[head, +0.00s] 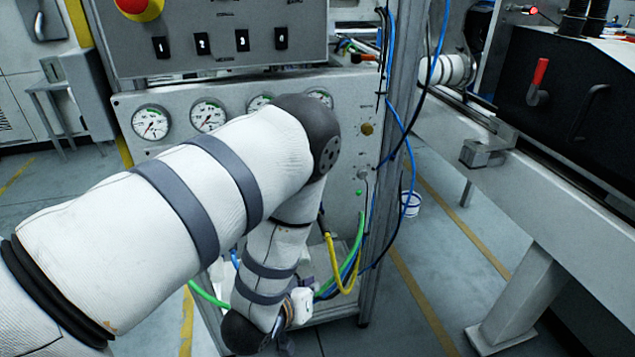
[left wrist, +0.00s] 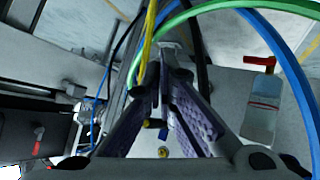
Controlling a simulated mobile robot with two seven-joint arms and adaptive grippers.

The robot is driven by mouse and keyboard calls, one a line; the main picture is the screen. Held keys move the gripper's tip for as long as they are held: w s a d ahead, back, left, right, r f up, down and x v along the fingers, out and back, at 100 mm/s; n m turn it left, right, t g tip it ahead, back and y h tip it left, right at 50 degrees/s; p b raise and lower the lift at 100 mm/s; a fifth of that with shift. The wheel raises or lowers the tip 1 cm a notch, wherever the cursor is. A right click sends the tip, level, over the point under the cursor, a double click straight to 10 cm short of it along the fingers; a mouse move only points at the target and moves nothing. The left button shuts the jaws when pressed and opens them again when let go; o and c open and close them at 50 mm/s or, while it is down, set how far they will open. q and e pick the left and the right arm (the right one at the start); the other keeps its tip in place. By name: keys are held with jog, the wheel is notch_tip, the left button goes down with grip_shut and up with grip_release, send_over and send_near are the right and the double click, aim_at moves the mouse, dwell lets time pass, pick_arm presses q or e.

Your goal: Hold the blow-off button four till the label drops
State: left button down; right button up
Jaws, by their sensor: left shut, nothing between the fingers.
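My left gripper (left wrist: 163,72) reaches forward in the left wrist view, its purple-padded fingers shut with nothing held between the tips. In the head view only a small part of it (head: 306,284) shows low by the hoses, beyond my forearm. The grey gauge panel (head: 130,108) has several round gauges, some partly covered by my arm. I cannot tell which control is blow-off button four; my arm hides much of the panel's lower part. No label can be made out.
Yellow (head: 329,255), green and blue hoses hang near my left gripper and cross the left wrist view. A bottle with a red top (left wrist: 262,105) is at right there. A brass knob (head: 367,129) is on the panel's right. A conveyor frame (head: 540,185) stands right.

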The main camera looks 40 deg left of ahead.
pick_arm(q)
jog(key=w+r+n+t+p, duration=0.1)
jog(key=w+r+t, duration=0.3)
jog(key=w+r, duration=0.3)
notch_tip(320, 180, up, 4)
jog(key=shift+w+f, duration=0.1)
jog(key=shift+w, duration=0.05)
pick_arm(e)
jog(key=shift+w+d+r+t, duration=0.25)
jog(key=shift+w+r+t, duration=0.05)
jog(key=shift+w+r, duration=0.7)
pick_arm(q)
jog(key=shift+a, duration=0.15)
pick_arm(e)
jog(key=shift+f, duration=0.1)
pick_arm(q)
jog(key=w+a+b, duration=0.1)
jog(key=w+a, duration=0.1)
jog(key=w+a+b, duration=0.1)
jog(key=w+a, duration=0.1)
jog(key=a, duration=0.1)
jog(key=shift+w+a, duration=0.25)
jog(key=shift+w, duration=0.15)
jog(key=shift+w+a, duration=0.45)
jog(key=shift+a, duration=0.1)
pick_arm(e)
jog(key=shift+s+f+g, duration=0.5)
jog(key=shift+s+f, duration=0.75)
jog(key=shift+f, duration=0.05)
